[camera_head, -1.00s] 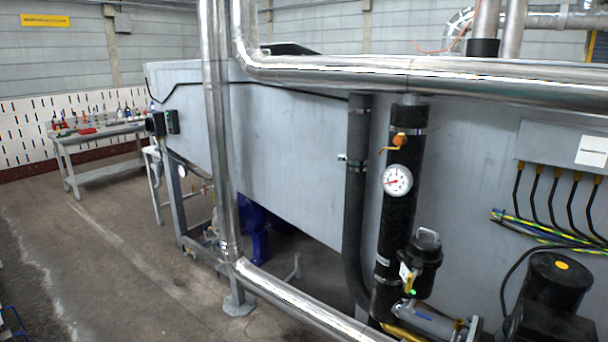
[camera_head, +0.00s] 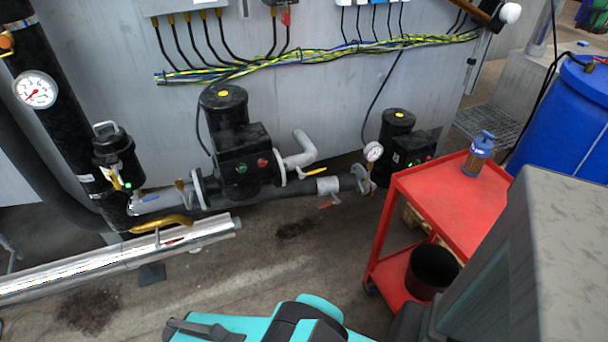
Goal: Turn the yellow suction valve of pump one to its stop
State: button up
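A yellow curved lever (camera_head: 162,223) lies nearly level along the front of the suction-side pipe, left of the nearer black pump (camera_head: 240,155). A second, smaller yellow handle (camera_head: 315,171) sits right of that pump, by the light grey pipe bend. No label reading pump one is legible, and I cannot tell whether either handle is at its stop. A second black pump (camera_head: 398,135) stands further right. Teal and black parts of my arm show at the bottom edge, well apart from the valves. My gripper's fingertips cannot be seen.
A shiny metal pipe (camera_head: 100,266) runs low in front of the yellow lever. A black strainer (camera_head: 115,152) and a gauge (camera_head: 36,90) stand left. A red cart (camera_head: 455,200) with a bottle (camera_head: 478,155) stands right, before a blue drum (camera_head: 570,120). Floor below the pumps is open.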

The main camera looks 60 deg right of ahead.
aim_at(301, 176)
jog(key=u, duration=0.15)
jog(key=i, duration=0.3)
jog(key=u, duration=0.65)
jog(key=k, duration=0.15)
jog(key=z, duration=3.15)
jog(key=i, duration=0.5)
jog(key=u, duration=0.05)
